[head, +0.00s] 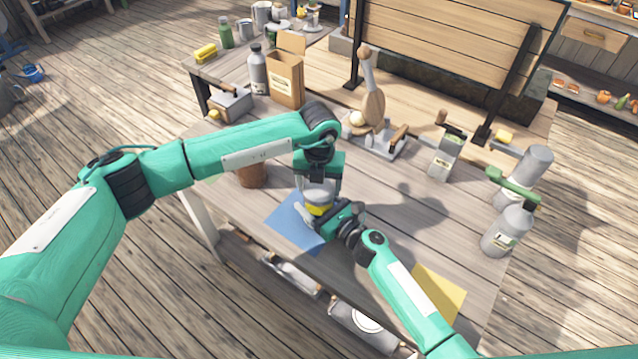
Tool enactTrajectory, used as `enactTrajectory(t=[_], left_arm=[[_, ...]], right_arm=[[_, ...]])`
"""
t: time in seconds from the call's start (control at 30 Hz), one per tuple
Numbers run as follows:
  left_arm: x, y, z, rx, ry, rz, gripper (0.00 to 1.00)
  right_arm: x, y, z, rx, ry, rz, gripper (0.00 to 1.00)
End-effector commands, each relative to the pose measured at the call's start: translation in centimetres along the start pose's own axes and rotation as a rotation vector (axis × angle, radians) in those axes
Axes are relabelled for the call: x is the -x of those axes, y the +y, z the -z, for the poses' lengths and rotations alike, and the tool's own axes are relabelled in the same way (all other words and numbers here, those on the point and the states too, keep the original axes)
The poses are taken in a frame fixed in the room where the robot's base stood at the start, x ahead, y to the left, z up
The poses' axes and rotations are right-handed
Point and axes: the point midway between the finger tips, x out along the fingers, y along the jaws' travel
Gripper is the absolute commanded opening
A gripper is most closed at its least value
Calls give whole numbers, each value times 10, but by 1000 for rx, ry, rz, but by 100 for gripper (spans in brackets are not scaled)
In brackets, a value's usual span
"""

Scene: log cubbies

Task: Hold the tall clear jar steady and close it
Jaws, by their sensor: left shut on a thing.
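The tall clear jar (319,209) stands upright over the blue mat (286,224), with something yellow inside; my grippers hide much of it. My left gripper (318,188) points down from above, its fingers on either side of a pale grey lid (319,188) at the jar's top. It is shut on this lid. Whether the lid is seated on the rim cannot be made out. My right gripper (312,214) reaches in from the lower right, low at the jar's side. Its fingers are partly hidden, so its grip is unclear.
A brown pot (252,174) stands left of the jar. A yellow mat (436,290) lies at the front right. Grey bottles (507,231) stand at the right edge, and a cardboard box (285,78) at the back. The table between jar and bottles is mostly clear.

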Motion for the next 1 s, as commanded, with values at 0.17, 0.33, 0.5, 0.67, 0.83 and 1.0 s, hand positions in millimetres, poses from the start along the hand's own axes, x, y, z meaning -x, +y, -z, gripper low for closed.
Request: enactTrajectory(t=[0.17,0.33,0.5,0.67,0.83,1.0], left_arm=[[1,0,-1,-291,-2,-2,50],[0,0,0,-570,-1,-2,50],[0,0,0,-850,-2,-2,50],[0,0,0,-1111,-2,-3,50],[0,0,0,-1389,-2,-2,50],[0,0,0,-1664,-3,-4,50]], right_arm=[[0,0,1,0,2,1,9],[0,0,1,0,2,1,9],[0,0,1,0,2,1,9],[0,0,1,0,2,1,9],[0,0,1,0,2,1,9],[0,-1,1,0,2,1,9]])
